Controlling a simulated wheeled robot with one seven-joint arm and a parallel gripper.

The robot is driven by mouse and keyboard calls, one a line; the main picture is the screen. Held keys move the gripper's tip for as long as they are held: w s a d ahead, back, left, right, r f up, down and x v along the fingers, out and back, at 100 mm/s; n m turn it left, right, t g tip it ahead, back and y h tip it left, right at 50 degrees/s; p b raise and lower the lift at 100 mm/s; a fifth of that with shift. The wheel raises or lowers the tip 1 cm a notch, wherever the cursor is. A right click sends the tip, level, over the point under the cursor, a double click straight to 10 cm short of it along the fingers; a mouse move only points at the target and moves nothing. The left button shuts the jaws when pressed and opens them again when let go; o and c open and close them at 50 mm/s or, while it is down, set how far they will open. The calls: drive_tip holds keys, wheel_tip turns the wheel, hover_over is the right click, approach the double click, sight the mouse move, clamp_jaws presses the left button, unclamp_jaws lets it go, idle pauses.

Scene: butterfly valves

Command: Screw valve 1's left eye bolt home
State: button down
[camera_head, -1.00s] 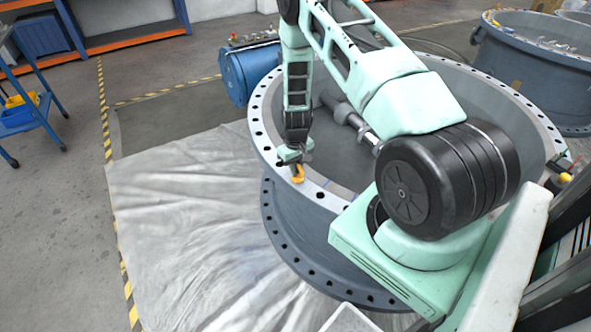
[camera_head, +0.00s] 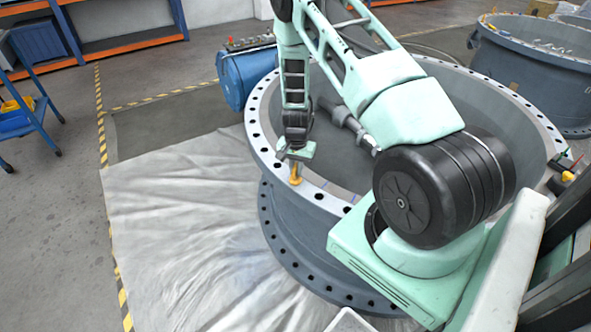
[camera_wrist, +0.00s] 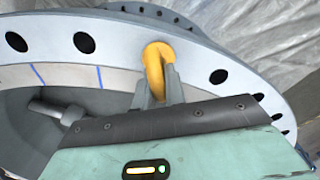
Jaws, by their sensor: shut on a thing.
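The near valve (camera_head: 345,208) is a large grey ring-shaped body with a light flange full of bolt holes. A yellow eye bolt (camera_head: 296,172) stands at a hole on the left part of its flange; the wrist view shows its yellow ring (camera_wrist: 155,62) at the flange edge. My gripper (camera_head: 297,160) points down over it. In the wrist view its grey fingers (camera_wrist: 160,88) are shut on the eye bolt's ring. The bolt's thread and the hole under it are hidden.
A shaft (camera_head: 345,122) crosses inside the valve. Another eye bolt (camera_head: 567,176) is at the flange's right side. A second valve (camera_head: 530,75) stands at the back right, and a blue cylinder (camera_head: 246,78) behind the left rim. Sheeting covers the floor at left.

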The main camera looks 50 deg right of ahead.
sight(297, 180)
drive_tip(key=m, duration=0.6)
drive_tip(key=shift+s, duration=0.2)
drive_tip(key=m, duration=0.6)
drive_tip(key=shift+s+r+m+p, duration=0.1)
drive_tip(key=shift+s+m+p, duration=0.1)
drive_tip(key=shift+m+p, duration=0.2)
drive_tip(key=m+p, duration=0.1)
drive_tip(key=m, duration=0.4)
drive_tip(key=shift+s+a+p, duration=0.15)
drive_tip(key=shift+a+p, duration=0.05)
drive_tip(key=shift+p, duration=0.15)
drive_tip(key=shift+a+m+p, duration=0.2)
drive_tip(key=shift+m+p, duration=0.8)
drive_tip(key=shift+m, duration=1.7)
drive_tip(key=c, duration=1.5)
unclamp_jaws()
drive_tip(key=shift+o, duration=0.2)
wheel_tip(297, 180, up, 17)
drive_tip(key=shift+r, duration=0.15)
